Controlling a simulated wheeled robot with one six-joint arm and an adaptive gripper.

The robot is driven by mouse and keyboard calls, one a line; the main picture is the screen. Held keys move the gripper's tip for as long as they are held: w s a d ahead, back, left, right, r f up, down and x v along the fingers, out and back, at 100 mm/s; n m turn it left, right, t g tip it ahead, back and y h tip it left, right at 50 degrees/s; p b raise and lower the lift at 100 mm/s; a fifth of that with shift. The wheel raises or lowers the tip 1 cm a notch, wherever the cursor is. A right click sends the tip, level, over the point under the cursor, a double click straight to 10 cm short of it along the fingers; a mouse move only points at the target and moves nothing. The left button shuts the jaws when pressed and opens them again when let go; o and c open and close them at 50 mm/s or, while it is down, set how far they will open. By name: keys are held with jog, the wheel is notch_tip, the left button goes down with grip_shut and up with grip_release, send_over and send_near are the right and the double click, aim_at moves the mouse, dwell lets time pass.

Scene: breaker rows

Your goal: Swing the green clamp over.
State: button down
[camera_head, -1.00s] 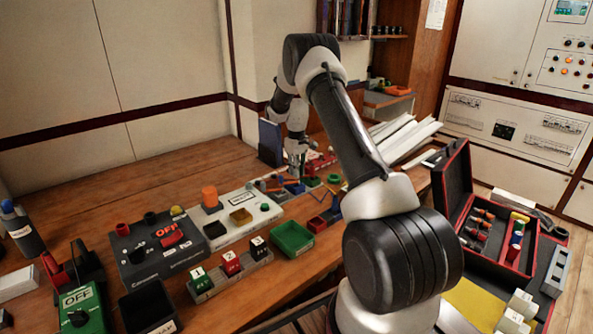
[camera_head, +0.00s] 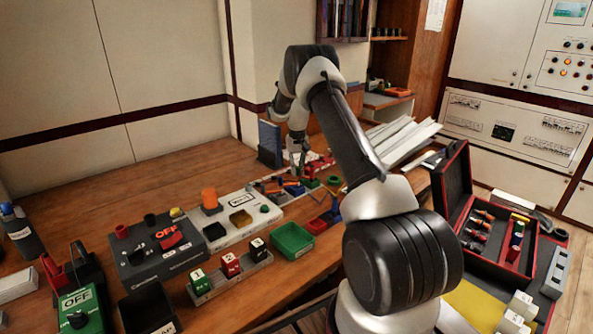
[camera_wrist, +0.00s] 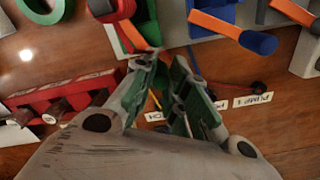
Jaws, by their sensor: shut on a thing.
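My gripper (camera_wrist: 168,62) is shut on the green clamp's handle, as far as the wrist view shows. The green clamp (camera_wrist: 130,38) has an orange lever that runs down to my fingertips; the fingers hide part of it. Just right of it in the wrist view is a blue clamp (camera_wrist: 258,43) with its own orange lever, apart from my fingers. In the head view my gripper (camera_head: 298,163) is at the back of the bench among small coloured parts, where the green clamp is too small to make out.
A red block (camera_wrist: 70,92) with dark knobs lies left of my fingers in the wrist view. A green ring (camera_wrist: 62,12) is beyond it. A PUMP 1 label (camera_wrist: 253,99) lies on the wood. A green tray (camera_head: 292,240) and a white panel (camera_head: 238,222) stand nearer on the bench.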

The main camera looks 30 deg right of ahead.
jog(key=m, duration=0.1)
jog(key=d+m, duration=0.1)
jog(key=m, duration=0.2)
jog(key=shift+w+d+m, duration=0.25)
jog(key=shift+w+m, duration=0.05)
jog(key=shift+m, duration=0.1)
dwell(0.4)
jog(key=c, duration=1.4)
grip_release()
jog(key=shift+d, duration=0.1)
notch_tip(320, 180, up, 12)
